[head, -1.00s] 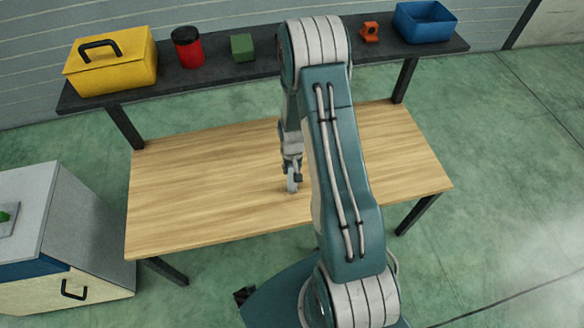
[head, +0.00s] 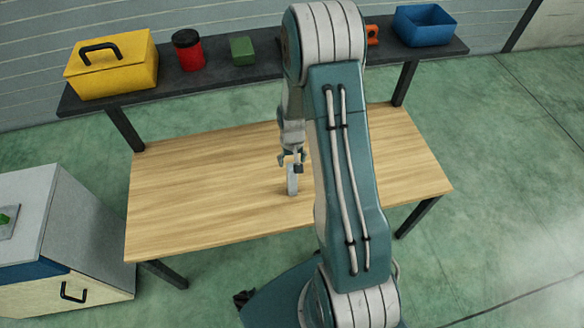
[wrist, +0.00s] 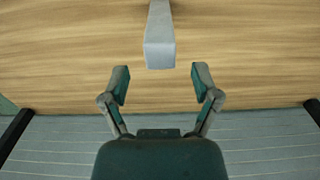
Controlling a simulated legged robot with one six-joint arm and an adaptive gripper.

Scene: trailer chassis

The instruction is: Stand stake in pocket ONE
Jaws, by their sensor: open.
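The stake is a grey square bar (head: 293,181) that stands upright, or nearly so, on the wooden table top. In the wrist view the stake (wrist: 160,40) shows just beyond the fingertips, with its end face towards the camera. My gripper (head: 291,160) is just above the stake's top. In the wrist view my gripper (wrist: 161,80) is open, its two fingers spread wide with nothing between them. The stake looks clear of both fingers. No pocket can be made out at the stake's foot, and no number shows.
The wooden table (head: 190,200) is otherwise bare where it shows. A dark shelf (head: 220,75) behind it holds a yellow toolbox (head: 112,65), a red can (head: 188,52), a green block (head: 242,51), an orange part (head: 372,35) and a blue bin (head: 425,28). A grey cabinet (head: 75,240) stands left.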

